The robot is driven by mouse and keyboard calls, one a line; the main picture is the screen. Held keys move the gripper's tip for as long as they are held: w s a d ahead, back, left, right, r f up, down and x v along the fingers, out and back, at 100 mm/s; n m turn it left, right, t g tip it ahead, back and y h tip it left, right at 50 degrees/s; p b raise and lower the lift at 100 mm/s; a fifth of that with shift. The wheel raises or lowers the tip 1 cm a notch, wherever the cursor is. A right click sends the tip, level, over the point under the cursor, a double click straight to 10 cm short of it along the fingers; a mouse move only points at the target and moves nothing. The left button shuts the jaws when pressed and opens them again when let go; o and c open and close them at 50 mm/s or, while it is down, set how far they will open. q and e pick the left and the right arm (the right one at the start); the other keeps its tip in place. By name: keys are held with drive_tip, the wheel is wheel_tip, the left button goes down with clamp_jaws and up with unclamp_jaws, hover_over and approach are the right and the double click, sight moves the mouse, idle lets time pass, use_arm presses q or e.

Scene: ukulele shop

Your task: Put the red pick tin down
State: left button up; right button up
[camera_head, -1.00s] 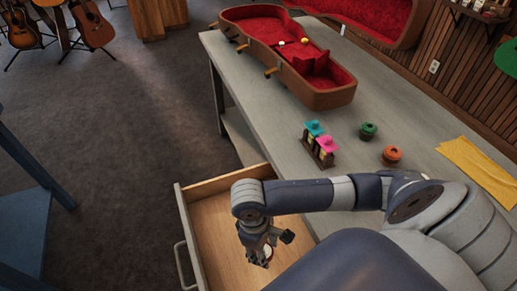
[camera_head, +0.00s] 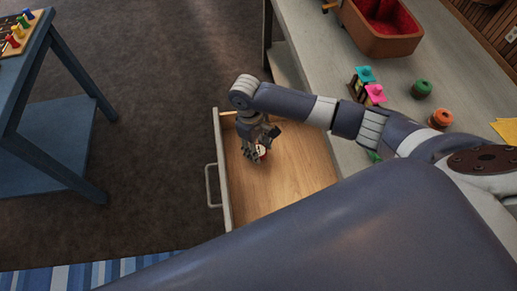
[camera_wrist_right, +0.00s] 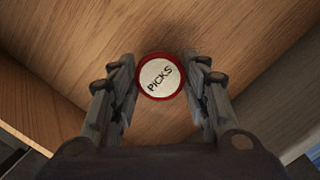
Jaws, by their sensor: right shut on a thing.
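The red pick tin (camera_wrist_right: 160,77) is a small round tin with a red rim and a white lid marked "PICKS". My right gripper (camera_wrist_right: 160,92) is shut on it, one finger on each side. In the head view the right gripper (camera_head: 259,147) points down inside the open wooden drawer (camera_head: 290,185), with the tin (camera_head: 262,152) partly hidden between its fingers. The wrist view shows the bare wooden drawer bottom beneath the tin. I cannot tell whether the tin touches it. My left gripper is not in view.
The drawer's front wall and handle (camera_head: 212,185) are at its left; its visible floor is clear. The grey counter (camera_head: 315,50) holds an open red-lined case (camera_head: 385,35), a green spool-like item (camera_head: 421,89) and an orange one (camera_head: 440,119). A blue table (camera_head: 40,170) stands left.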

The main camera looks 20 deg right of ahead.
drive_tip(key=shift+f, duration=0.95)
drive_tip(key=o, duration=1)
drive_tip(key=shift+o, duration=0.2)
drive_tip(key=shift+r, duration=0.1)
wheel_tip(320, 180, up, 12)
drive_tip(key=w+a, duration=0.1)
drive_tip(key=shift+w, duration=0.3)
drive_tip(key=shift+s, duration=0.1)
